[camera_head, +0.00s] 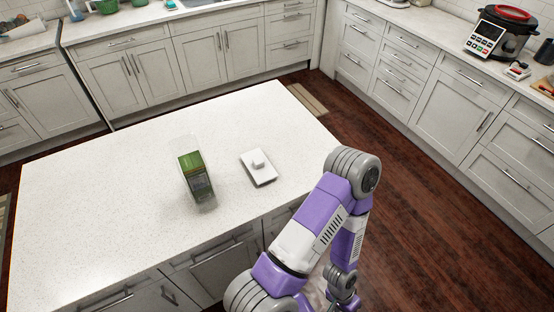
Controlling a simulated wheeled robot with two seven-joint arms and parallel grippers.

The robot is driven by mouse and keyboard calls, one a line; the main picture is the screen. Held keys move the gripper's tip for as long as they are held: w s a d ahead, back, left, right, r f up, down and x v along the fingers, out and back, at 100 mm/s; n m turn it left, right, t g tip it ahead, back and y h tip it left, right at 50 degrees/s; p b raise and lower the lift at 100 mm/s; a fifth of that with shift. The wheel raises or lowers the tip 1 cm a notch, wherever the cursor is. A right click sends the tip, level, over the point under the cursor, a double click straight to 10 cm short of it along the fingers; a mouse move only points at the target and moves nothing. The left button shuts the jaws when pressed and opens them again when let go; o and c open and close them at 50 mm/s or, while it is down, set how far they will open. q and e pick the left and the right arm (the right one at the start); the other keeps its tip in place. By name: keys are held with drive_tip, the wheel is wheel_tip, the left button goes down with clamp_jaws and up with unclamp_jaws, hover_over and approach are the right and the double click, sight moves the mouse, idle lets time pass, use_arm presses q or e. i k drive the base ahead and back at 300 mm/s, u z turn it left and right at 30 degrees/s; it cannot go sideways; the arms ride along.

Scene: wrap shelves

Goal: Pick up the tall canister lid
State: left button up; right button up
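A flat white lid (263,177) with a small raised knob lies on the white island counter, right of the canister. The tall clear canister (196,182) has green and dark contents, and it appears open at the top. A gap of bare counter separates the two. My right arm is bent at the lower right, with its elbow near the counter's right edge and its forearm running down toward the bottom of the picture. No fingers of my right gripper can be made out. My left arm and gripper are not in the picture.
The island counter (90,220) is otherwise clear. Cabinets with worktops line the back and right walls. A multicooker (502,32) stands on the right worktop, and green bowls (106,6) stand at the back left. Dark wood floor (400,190) lies between the island and cabinets.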

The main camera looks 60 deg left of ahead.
sight(264, 174)
drive_tip(key=i, duration=1.05)
drive_tip(key=u, duration=4)
